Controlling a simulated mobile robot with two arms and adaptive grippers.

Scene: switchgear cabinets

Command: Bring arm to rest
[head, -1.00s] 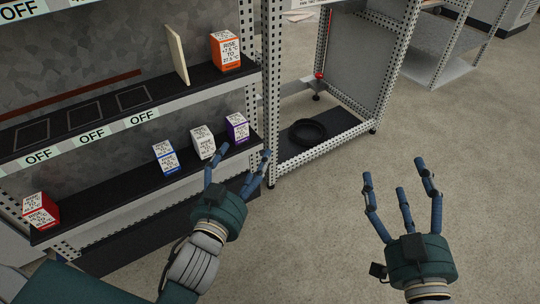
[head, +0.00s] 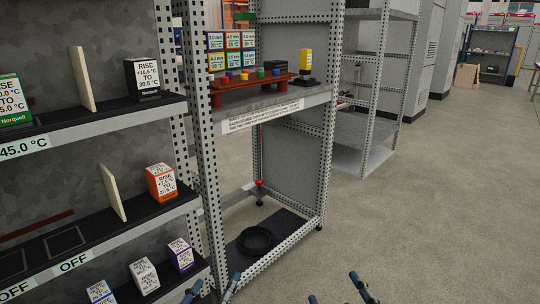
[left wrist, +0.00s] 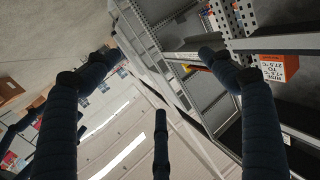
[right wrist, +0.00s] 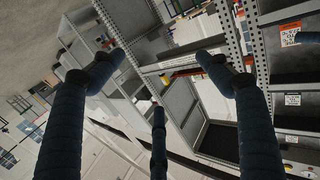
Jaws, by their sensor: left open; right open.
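My left gripper (head: 208,290) shows only its blue fingertips at the bottom edge of the head view, in front of the lower shelf. In the left wrist view its fingers (left wrist: 155,65) are spread with nothing between them. My right gripper (head: 338,290) shows only its fingertips at the bottom edge of the head view, over bare floor. In the right wrist view its fingers (right wrist: 160,65) are also spread and empty. Both grippers are open and touch nothing that I can see. The arms and palms are out of the head view.
A shelf rack on the left holds labelled boxes, including an orange one (head: 161,183) and a purple one (head: 180,255). An open perforated frame holds a red stand (head: 255,82) and a black ring (head: 256,241). The floor (head: 430,215) on the right is clear.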

